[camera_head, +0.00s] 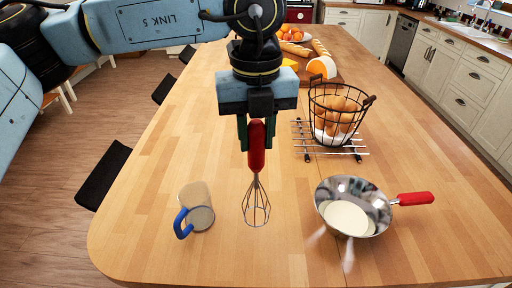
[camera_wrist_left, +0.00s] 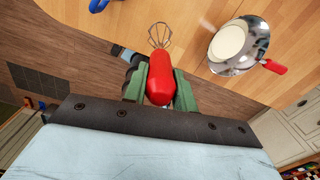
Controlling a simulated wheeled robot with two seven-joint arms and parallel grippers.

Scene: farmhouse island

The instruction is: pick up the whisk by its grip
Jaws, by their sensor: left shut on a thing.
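The whisk (camera_head: 256,147) has a red grip and a wire head. My left gripper (camera_head: 257,135) is shut on the red grip and holds the whisk upright, wires down, over the wooden island. In the left wrist view the red grip (camera_wrist_left: 159,87) sits between the green fingers (camera_wrist_left: 160,88), with the wire head beyond it. I cannot tell from the head view whether the wire tips touch the island top. My right gripper is not in view.
A clear mug with a blue handle (camera_head: 198,207) stands left of the whisk. A steel pan (camera_head: 327,192) with a red handle and pale contents is at right. A wire egg basket (camera_head: 345,103) stands on a rack (camera_head: 301,133). Bread and cheese (camera_head: 322,67) lie farther back.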

